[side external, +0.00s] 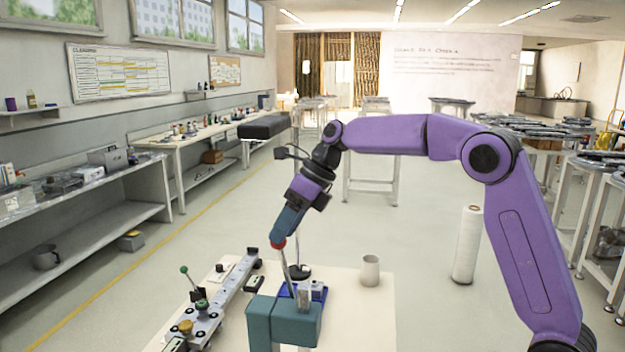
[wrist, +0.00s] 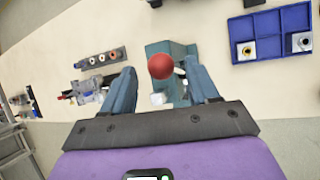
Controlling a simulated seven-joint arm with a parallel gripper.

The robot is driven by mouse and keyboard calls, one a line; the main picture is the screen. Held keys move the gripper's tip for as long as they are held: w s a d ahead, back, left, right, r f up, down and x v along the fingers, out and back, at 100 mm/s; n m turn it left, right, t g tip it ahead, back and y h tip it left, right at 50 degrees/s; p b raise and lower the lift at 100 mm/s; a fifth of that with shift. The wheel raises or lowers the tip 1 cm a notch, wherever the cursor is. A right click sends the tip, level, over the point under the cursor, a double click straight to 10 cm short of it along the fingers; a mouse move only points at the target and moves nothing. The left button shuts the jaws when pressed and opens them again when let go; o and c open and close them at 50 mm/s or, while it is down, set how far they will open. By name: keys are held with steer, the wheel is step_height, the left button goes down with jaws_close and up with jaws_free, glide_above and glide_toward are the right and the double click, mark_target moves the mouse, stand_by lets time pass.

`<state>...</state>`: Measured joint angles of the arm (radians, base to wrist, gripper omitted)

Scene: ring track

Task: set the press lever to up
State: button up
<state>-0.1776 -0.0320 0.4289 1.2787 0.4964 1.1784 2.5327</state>
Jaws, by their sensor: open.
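The press is a teal block (side external: 285,322) at the front of the pale table. Its thin metal lever (side external: 286,270) stands steeply, leaning slightly left, with a red ball knob (side external: 278,244) on top. My gripper (side external: 284,228) points down at the knob from above, and its fingers overlap the knob's upper part in the side view. In the wrist view my gripper (wrist: 161,68) is open, with the red knob (wrist: 160,66) between the fingertips and a gap on either side. The teal press (wrist: 158,50) shows behind the knob. Contact with the knob cannot be told.
A blue compartment tray (wrist: 270,10) holding small parts lies beside the press. A rail fixture (side external: 220,300) with a green-knobbed lever (side external: 185,270) lies left. A dark round base (side external: 298,272) with a thin post stands behind the press.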

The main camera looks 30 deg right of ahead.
steer(key=v, duration=1.4)
steer(key=shift+s, duration=0.1)
steer(key=s+a+f+n+g+h, duration=0.1)
steer(key=s+a+f+n, duration=0.1)
steer(key=s+f+n, duration=0.6)
steer(key=s+a+f+n+g+h, duration=0.1)
steer(key=s+f+n+h, duration=0.15)
steer(key=s+n, duration=0.75)
steer(key=s+d+f+n+h, duration=0.1)
steer(key=s+d+f+n, duration=0.4)
steer(key=s+n, duration=0.5)
steer(key=s+d+f+n+h, duration=0.1)
steer(key=s+d+f+n, duration=0.5)
steer(key=s+f+n, duration=0.2)
steer(key=s+n, duration=0.2)
steer(key=n, duration=0.2)
steer(key=shift+d+f+n, duration=0.25)
steer(key=shift+f+n, duration=0.15)
